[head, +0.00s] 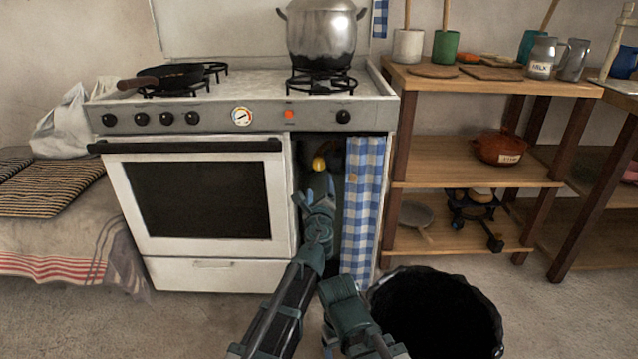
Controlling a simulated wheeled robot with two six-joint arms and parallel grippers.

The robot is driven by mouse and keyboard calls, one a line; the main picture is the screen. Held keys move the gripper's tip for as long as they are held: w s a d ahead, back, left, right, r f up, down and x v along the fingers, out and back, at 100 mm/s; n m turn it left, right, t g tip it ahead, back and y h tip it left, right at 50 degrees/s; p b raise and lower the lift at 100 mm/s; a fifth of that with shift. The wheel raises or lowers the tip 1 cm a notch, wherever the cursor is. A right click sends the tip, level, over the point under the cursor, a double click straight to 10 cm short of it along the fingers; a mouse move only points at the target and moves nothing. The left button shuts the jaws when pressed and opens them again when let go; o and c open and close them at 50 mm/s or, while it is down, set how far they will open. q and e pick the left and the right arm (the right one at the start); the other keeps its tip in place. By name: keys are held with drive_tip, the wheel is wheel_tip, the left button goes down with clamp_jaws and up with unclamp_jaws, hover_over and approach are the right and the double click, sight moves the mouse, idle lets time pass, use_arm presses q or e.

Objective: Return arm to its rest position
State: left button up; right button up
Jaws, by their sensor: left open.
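My left arm reaches up from the bottom middle of the head view. Its gripper (316,194) is open, with nothing seen between its fingers. It is in front of the narrow open compartment (340,150) to the right of the oven door. The gripper covers part of the dark inside, so its exact depth is hard to tell. A yellow round part (319,163) shows in the compartment just above the gripper.
A blue checked curtain (361,205) hangs close to the gripper's right. The white stove (215,265) carries a frying pan (178,76) and a steel pot (322,35). A black bin (435,310) stands at the lower right, beside wooden shelves (455,160).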

use_arm(q)
drive_tip(key=s+a+f+n+g+y, duration=0.3)
drive_tip(key=s+a+f+n+g, duration=0.25)
drive_tip(key=a+n, duration=0.4)
drive_tip(key=s+a+f+n+g+y, duration=0.35)
drive_tip(key=s+a+f+n, duration=0.35)
drive_tip(key=a+n, duration=0.3)
drive_tip(key=s+d+f+n+g+h, duration=0.1)
drive_tip(key=s+f+n+g+h, duration=0.3)
drive_tip(key=s, duration=0.5)
drive_tip(key=s+d+f+n+g+h, duration=0.25)
drive_tip(key=s+f+n+g, duration=0.2)
drive_tip(key=s, duration=0.55)
drive_tip(key=s+d+r+m+y+p, duration=0.1)
drive_tip(key=s+d+r+m+p, duration=0.4)
drive_tip(key=d+r+p, duration=0.65)
wheel_tip(320, 180, up, 38)
drive_tip(key=a+p, duration=0.1)
drive_tip(key=p, duration=3.7)
drive_tip(key=shift+a+f+g+p, duration=0.15)
drive_tip(key=shift+a+g+p, duration=0.1)
drive_tip(key=shift+g+p, duration=0.1)
